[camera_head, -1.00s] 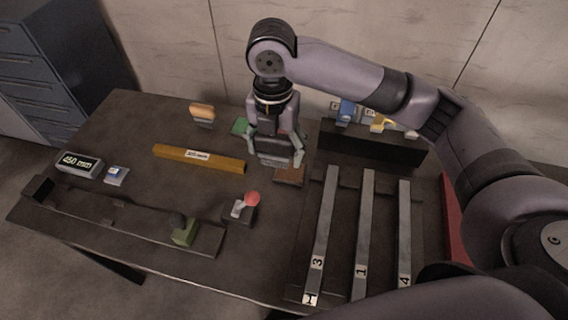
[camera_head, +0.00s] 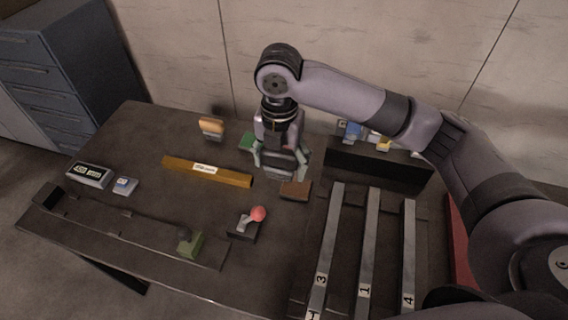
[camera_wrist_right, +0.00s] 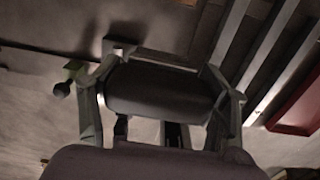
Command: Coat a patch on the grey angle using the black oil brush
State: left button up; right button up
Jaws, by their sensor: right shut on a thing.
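Three long grey angles lie side by side on the dark rack at the right, tagged 3 (camera_head: 330,240), 1 (camera_head: 369,240) and 4 (camera_head: 409,240). My right gripper (camera_head: 281,172) is above the table behind the brown pad (camera_head: 296,190), left of the angles' far ends. It is shut on a dark block, which looks like the black oil brush (camera_wrist_right: 160,90) and spans between the fingers in the right wrist view. Its bristle side is hidden. The brush is apart from the angles. My left gripper is not in view.
A yellow-orange bar (camera_head: 207,171) lies left of the gripper, with a green pad (camera_head: 246,142) behind. A pink-knobbed lever (camera_head: 251,220) stands in front. A measuring rail (camera_head: 120,232) and a display (camera_head: 89,175) are at left. A dark box (camera_head: 380,170) stands behind the angles.

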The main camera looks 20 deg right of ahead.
pick_arm(q)
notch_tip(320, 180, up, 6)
jog(key=p, duration=0.5)
pick_arm(e)
jog(key=w+d+f+b, duration=0.1)
jog(key=w+d+f, duration=0.1)
jog(key=f, duration=0.3)
jog(key=w+d+f+b, duration=0.2)
jog(key=f, duration=0.4)
jog(key=w+d+f+b, duration=0.2)
jog(key=d+f, duration=0.1)
jog(key=f, duration=0.2)
jog(key=shift+w+f, duration=0.15)
jog(key=shift+w, duration=0.25)
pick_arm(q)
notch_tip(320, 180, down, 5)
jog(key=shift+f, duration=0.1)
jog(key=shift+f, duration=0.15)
pick_arm(e)
jog(key=shift+f, duration=0.45)
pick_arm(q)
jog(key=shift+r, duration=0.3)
pick_arm(e)
jog(key=shift+s+a, duration=0.1)
dwell(0.4)
pick_arm(q)
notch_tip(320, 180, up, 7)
jog(key=p, duration=0.7)
pick_arm(e)
notch_tip(320, 180, up, 7)
